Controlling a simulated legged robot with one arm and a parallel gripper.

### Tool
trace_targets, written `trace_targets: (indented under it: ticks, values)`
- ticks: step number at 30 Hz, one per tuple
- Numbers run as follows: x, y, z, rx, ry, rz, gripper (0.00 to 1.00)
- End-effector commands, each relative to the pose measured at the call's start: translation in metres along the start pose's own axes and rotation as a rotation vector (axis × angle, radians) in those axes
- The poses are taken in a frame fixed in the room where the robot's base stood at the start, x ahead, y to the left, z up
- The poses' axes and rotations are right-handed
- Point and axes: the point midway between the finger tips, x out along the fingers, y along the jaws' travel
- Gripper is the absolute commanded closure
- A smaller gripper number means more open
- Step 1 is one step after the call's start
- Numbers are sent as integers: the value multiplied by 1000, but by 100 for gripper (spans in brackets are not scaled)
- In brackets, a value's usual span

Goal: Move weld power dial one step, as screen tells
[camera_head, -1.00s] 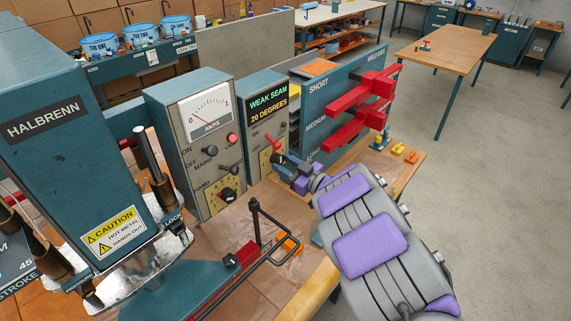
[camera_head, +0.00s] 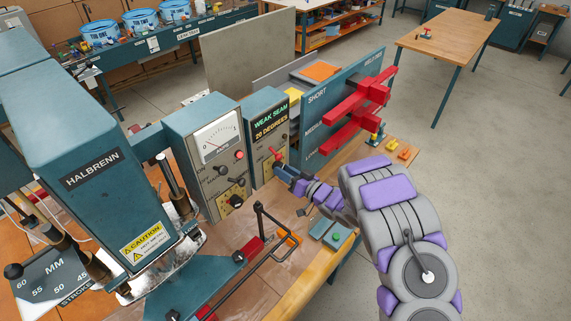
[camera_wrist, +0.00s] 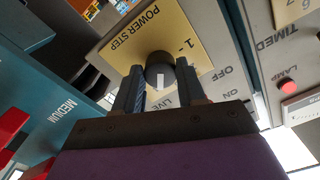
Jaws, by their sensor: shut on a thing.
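The screen (camera_head: 270,122) on the teal cabinet reads "WEAK SEAM" in green and "20 DEGREES" in orange. In the wrist view, the black weld power dial (camera_wrist: 160,68) sits on a yellow plate (camera_wrist: 133,45) marked "POWER STEP". A pale pointer mark shows on the dial, and a "1" is printed on the plate beside it. My gripper (camera_wrist: 160,85) has its two fingers on either side of the dial and is shut on it. In the head view my gripper (camera_head: 284,174) is at the cabinet's lower front and hides the dial.
The amps meter cabinet (camera_head: 206,165) stands to the left. Red bars (camera_head: 357,115) stick out from the teal panel at right. A black handle frame (camera_head: 262,225) rises from the bench in front.

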Motion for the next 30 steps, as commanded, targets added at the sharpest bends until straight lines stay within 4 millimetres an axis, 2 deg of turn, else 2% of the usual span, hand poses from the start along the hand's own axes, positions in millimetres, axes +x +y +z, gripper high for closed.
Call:
trace_targets:
  ticks: [1,9,25,26,30]
  values:
    - [0,-1,-7,21,9,2,91]
    - [0,1,-4,112,8,3,91]
    - [0,2,-3,131,7,4,91]
    - [0,2,-3,131,7,3,58]
    - [0,1,-2,132,5,3,44]
